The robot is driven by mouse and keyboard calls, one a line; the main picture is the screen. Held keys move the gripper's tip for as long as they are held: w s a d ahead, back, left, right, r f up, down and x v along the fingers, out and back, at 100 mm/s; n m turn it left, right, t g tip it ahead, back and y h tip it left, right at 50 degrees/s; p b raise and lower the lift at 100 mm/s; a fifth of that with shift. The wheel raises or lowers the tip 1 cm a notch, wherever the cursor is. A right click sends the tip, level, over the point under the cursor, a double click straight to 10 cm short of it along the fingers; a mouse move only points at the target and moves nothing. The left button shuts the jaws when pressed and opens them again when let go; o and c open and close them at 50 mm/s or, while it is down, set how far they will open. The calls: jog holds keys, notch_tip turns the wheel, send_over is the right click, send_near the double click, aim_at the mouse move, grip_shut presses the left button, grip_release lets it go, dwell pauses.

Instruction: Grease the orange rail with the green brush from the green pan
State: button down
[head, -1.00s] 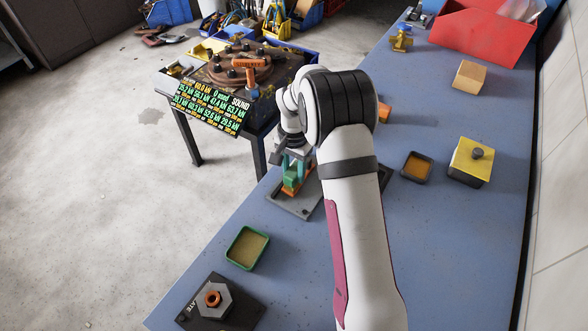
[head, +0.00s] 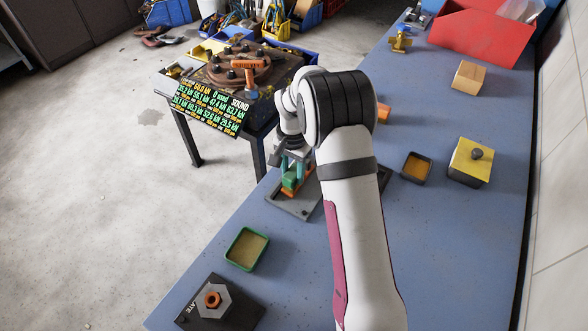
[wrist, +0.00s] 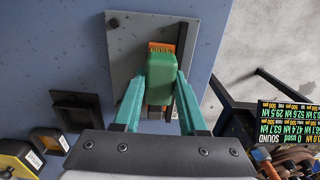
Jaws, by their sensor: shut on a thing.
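My gripper (wrist: 160,98) is shut on the green brush (wrist: 159,78), with one teal finger on each side of it. The orange rail (wrist: 182,40) lies on a grey plate (wrist: 128,68), partly hidden by the brush. In the head view the green brush (head: 289,181) is low over the orange rail (head: 306,186); whether the bristles touch it is unclear. The green pan (head: 247,248), holding a tan-brown fill, stands on the bench nearer the camera.
A black pan (head: 416,168) and a yellow-topped block with a knob (head: 470,161) stand right of my arm. A large nut on a dark plate (head: 213,299) is at the near left. A red bin (head: 480,35) is far back. Bare bench surrounds the green pan.

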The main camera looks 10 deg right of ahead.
jog(key=shift+d, duration=0.1)
jog(key=shift+w+d, duration=0.55)
jog(key=shift+w, duration=0.1)
notch_tip(320, 180, up, 8)
dwell(0.6)
